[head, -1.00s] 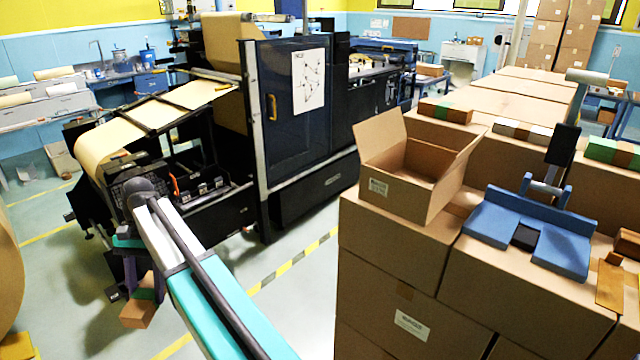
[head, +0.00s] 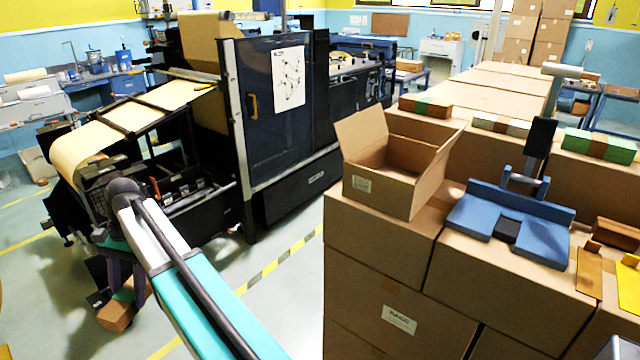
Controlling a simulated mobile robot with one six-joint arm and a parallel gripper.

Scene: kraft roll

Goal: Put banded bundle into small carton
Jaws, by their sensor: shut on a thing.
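The small carton (head: 384,190) stands open, flaps up, on the stacked boxes right of centre; I see no bundle inside the part that shows. My gripper (head: 122,285) hangs at the lower left, below the end of my arm and over the floor. It is shut on a brown banded bundle (head: 117,314) with a green band, well left of the carton and lower than it. My arm partly hides the gripper, so the fingertips do not show clearly.
Other banded bundles (head: 426,106) lie along the back of the boxes. A blue padded fixture (head: 511,222) sits right of the carton. A large dark machine (head: 283,130) stands behind. Floor with a striped line (head: 270,268) separates my gripper from the stack.

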